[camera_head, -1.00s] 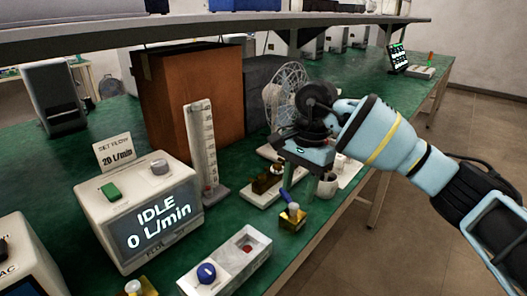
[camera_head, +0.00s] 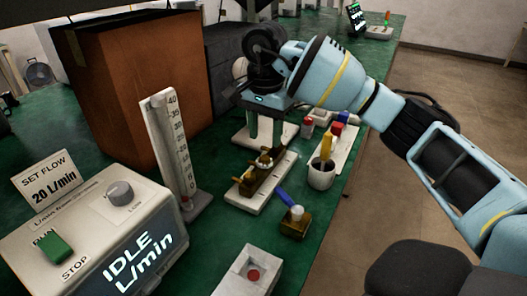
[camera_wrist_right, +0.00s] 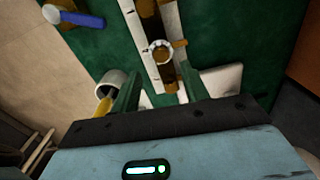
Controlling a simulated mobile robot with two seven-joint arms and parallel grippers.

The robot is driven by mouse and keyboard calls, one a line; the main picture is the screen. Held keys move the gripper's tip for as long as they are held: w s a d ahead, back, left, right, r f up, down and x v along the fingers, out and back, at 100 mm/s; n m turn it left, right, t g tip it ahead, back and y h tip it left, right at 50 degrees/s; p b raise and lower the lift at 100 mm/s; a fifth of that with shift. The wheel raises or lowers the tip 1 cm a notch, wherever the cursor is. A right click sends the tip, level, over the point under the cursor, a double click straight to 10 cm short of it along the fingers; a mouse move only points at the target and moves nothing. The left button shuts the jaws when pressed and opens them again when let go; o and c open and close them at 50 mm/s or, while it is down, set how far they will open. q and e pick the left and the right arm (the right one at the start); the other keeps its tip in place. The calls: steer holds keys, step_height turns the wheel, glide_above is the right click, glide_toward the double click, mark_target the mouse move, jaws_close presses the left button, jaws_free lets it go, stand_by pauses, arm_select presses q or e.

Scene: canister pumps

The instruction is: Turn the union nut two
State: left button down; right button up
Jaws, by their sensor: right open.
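A brass fitting (camera_head: 262,172) sits on a long white base (camera_head: 245,200) on the green bench. In the right wrist view the fitting (camera_wrist_right: 165,72) shows a pale round ring (camera_wrist_right: 160,51) on it. I cannot tell which part is union nut two. My right gripper (camera_head: 265,132) points down with its fingers apart and empty, above and just behind the fitting. In the right wrist view its two green fingers (camera_wrist_right: 160,92) stand either side of the strip with the fitting, apart from the ring. My left gripper is not in view.
A brass valve with a blue lever (camera_head: 295,218) stands in front. A white cup (camera_head: 321,175) with a yellow-handled tool and a tray (camera_head: 345,150) are at right. A flow gauge (camera_head: 172,150) and pump box (camera_head: 90,235) reading IDLE are at left. A brown box (camera_head: 135,80) stands behind.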

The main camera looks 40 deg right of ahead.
mark_target(265, 157)
step_height(265, 157, down, 4)
steer(key=shift+f, duration=0.15)
steer(key=shift+f+b, duration=0.3)
steer(key=shift+f, duration=0.6)
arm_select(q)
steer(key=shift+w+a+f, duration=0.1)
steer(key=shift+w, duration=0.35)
arm_select(e)
jaws_close()
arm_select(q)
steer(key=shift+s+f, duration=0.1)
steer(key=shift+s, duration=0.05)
